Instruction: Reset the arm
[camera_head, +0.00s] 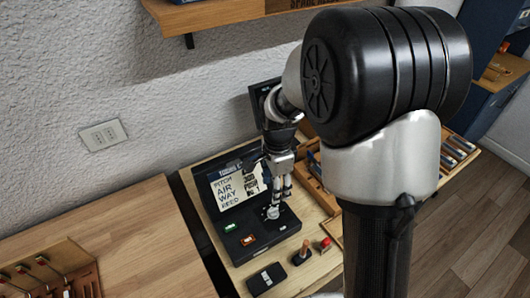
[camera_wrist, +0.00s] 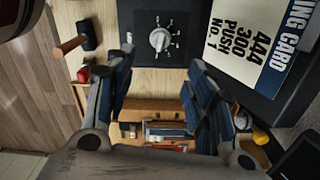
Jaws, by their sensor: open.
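My gripper (camera_head: 279,190) hangs pointing down over the black box (camera_head: 254,252) on the wooden bench, close to its dial. In the wrist view my gripper (camera_wrist: 160,62) has its two blue-padded fingers spread apart, with nothing between them. The round silver dial (camera_wrist: 159,39) on the black panel lies just past the fingertips; I cannot tell whether they touch anything. My arm (camera_head: 375,160) fills much of the right half of the head view and hides part of the bench.
A wood-handled tool (camera_head: 303,251), a red button (camera_head: 326,243) and a small black block (camera_head: 267,279) lie near the front. A wooden shelf (camera_head: 225,12) juts from the wall above. The left tabletop (camera_head: 120,240) has clear room.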

